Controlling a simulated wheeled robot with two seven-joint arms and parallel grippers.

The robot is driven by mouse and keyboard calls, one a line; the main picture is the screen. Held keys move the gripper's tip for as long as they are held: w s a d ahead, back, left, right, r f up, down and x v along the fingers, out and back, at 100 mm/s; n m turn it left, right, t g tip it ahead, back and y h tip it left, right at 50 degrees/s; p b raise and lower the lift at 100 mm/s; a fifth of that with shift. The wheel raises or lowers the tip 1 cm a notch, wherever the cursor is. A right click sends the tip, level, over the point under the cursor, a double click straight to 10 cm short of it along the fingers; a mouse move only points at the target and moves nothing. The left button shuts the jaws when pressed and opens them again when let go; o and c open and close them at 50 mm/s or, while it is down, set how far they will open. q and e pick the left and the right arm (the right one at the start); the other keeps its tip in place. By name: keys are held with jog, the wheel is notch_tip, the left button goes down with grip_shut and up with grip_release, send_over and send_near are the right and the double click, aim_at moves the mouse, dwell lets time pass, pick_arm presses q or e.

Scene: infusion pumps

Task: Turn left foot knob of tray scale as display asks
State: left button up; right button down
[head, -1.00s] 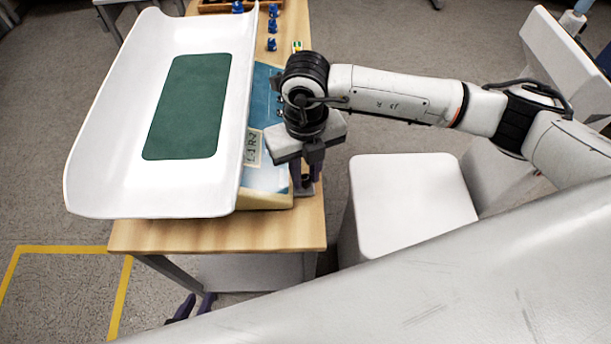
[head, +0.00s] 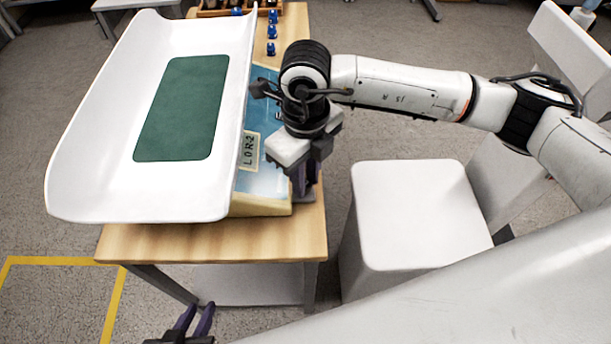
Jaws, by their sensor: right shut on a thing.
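The tray scale has a white curved tray (head: 105,150) with a green mat (head: 182,110) and a blue and cream base (head: 262,190) on the wooden table. A small label-like display (head: 248,150) on the base seems to read "L0R2". My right gripper (head: 303,190) points down at the near right corner of the base, shut at the left foot knob. The knob itself is hidden behind the fingers. My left gripper (head: 194,322) is at the bottom edge, below the table's near edge, with its purple fingers apart and empty.
Several blue pieces (head: 271,31) stand along the table's far right side, near a wooden rack (head: 215,8). A white seat-like block (head: 415,210) stands right of the table. A narrow strip of the wooden tabletop (head: 210,243) is bare in front.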

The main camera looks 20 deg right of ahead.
jog(key=shift+r, duration=0.1)
jog(key=c, duration=1.8)
grip_release()
jog(key=shift+c, duration=0.2)
jog(key=shift+r, duration=0.4)
notch_tip(320, 180, up, 10)
jog(key=shift+f, duration=0.25)
